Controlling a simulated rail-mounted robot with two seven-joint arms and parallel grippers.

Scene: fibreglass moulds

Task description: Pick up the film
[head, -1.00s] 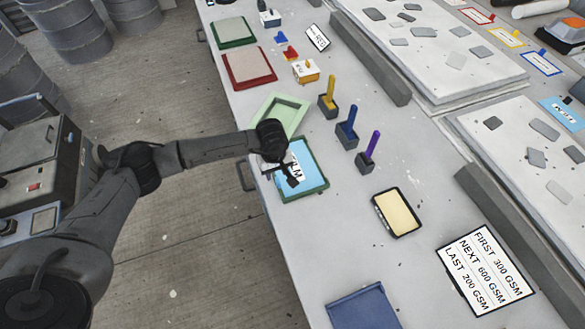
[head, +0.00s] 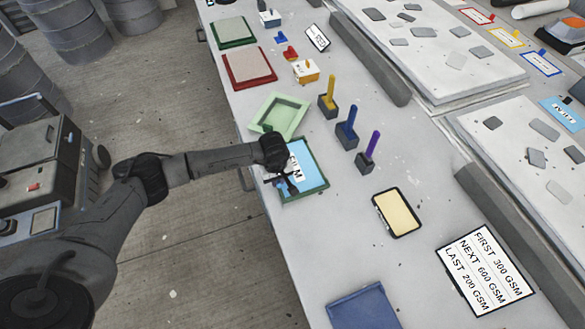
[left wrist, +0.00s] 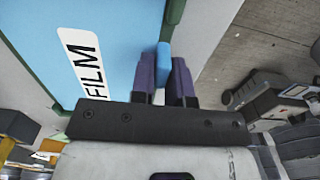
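The film (head: 313,172) is a light blue sheet with a white FILM label, lying in a green-rimmed tray (head: 317,190) at the table's left edge. It also fills the upper left of the left wrist view (left wrist: 120,30). My left gripper (head: 287,186) is at the film's near-left edge, pointing down. In the left wrist view its two dark purple fingers (left wrist: 165,75) stand on either side of a small blue tab (left wrist: 164,62) at the film's edge, with little or no gap, and look shut on it. The arm hides part of the film. My right gripper is not in view.
A pale green empty tray (head: 280,114) sits just behind the film. Yellow, blue (head: 349,127) and purple handled tools stand to the right. A cream pad (head: 397,211), an order card (head: 485,270) and a blue tray (head: 362,308) lie nearer. Table between them is clear.

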